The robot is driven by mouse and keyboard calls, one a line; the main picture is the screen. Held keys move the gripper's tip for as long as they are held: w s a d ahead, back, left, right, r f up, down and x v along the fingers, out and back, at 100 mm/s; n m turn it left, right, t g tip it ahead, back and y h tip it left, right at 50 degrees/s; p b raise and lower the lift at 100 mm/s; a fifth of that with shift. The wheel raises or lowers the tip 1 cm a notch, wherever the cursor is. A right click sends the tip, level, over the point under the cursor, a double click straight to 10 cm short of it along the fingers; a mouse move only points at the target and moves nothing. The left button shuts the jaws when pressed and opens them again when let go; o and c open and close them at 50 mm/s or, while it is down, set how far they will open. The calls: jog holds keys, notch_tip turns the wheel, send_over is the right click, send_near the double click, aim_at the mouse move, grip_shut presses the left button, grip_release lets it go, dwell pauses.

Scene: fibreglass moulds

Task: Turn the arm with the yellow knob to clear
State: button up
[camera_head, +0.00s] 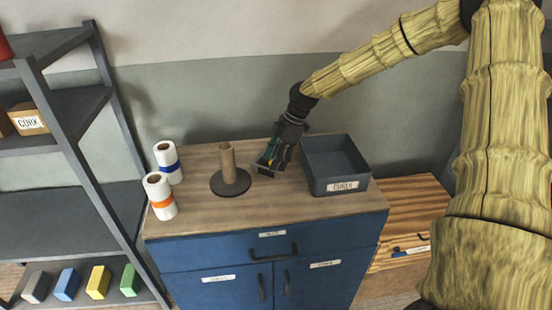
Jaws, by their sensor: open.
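I cannot make out an arm with a yellow knob in this view. My gripper (270,165) is open, pointing down over the wooden top of the blue cabinet (222,291). It is between a brown upright post on a round dark base (230,182) and a dark grey bin (340,186). Nothing shows between its fingers. Whether the fingertips touch the top is unclear. A small blue and dark part (398,252) sits on the front of a low wooden box (405,195) at the right; its shape is too small to tell.
Two white rolls, one with a blue band (168,163) and one with an orange band (160,196), stand at the cabinet's left. A dark shelf rack (60,215) at the left holds coloured blocks and a cork box (29,119). The cabinet top's front is clear.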

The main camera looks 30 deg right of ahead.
jog(key=shift+r, duration=0.1)
jog(key=v, duration=1.2)
dwell(0.4)
